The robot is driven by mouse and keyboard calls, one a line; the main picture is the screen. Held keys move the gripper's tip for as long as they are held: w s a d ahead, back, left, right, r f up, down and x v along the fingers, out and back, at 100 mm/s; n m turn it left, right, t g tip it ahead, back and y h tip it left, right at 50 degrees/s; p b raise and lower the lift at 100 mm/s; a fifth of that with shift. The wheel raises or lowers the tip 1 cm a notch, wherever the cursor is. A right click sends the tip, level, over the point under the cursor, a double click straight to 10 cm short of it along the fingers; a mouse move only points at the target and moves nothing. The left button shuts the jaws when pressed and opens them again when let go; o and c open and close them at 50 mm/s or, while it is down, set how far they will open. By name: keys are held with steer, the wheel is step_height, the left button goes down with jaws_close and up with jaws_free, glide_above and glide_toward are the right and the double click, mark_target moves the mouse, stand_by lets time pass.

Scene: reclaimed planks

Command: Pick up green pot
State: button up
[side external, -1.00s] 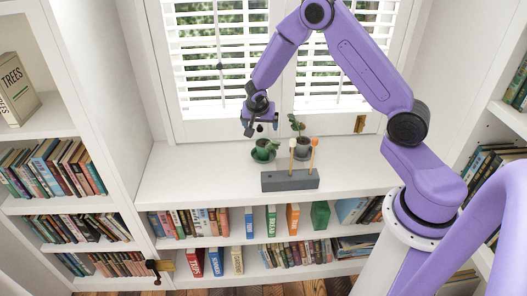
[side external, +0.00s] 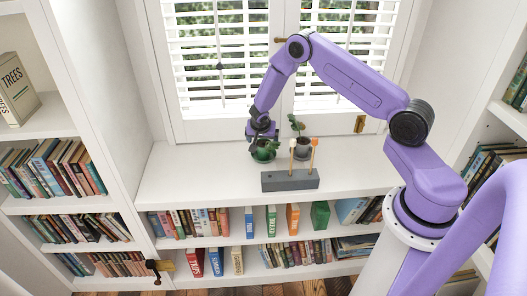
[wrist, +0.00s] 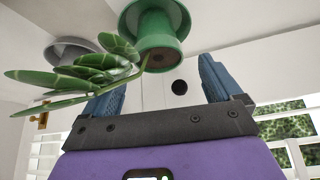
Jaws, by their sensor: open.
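In the wrist view the green pot (wrist: 152,28) is at the top centre, and green leaves (wrist: 85,72) reach left, past one finger. My gripper (side external: 262,138) is over the pot, its fingers pointing down and partly hiding it. In the wrist view my gripper (wrist: 160,76) has its two blue fingers apart, with nothing held between them. Whether a finger touches the pot or leaves cannot be told.
A grey pot (side external: 303,154) with a plant stands just right of the green pot. A grey block (side external: 290,181) holding two upright round-tipped sticks is in front. The ledge (side external: 190,175) is clear to the left. A shuttered window is behind; bookshelves are below and beside.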

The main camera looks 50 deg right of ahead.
mark_target(263, 143)
steer(key=x, duration=0.3)
steer(key=shift+s+a+f, duration=0.1)
steer(key=shift+s+f, duration=0.05)
steer(key=shift+f, duration=0.2)
steer(key=shift+w+d+f, duration=0.25)
steer(key=shift+d+f, duration=0.1)
steer(key=shift+f, duration=0.25)
steer(key=c, duration=1.4)
steer(key=shift+r, duration=6.55)
steer(key=shift+c, duration=0.2)
step_height(263, 143, down, 10)
steer(key=m, duration=0.1)
steer(key=m+g, duration=0.1)
steer(key=m, duration=0.1)
steer(key=shift+r+g+h, duration=0.25)
steer(key=shift+g+h, duration=0.05)
steer(key=shift+h, duration=0.1)
steer(key=shift+f, duration=1.45)
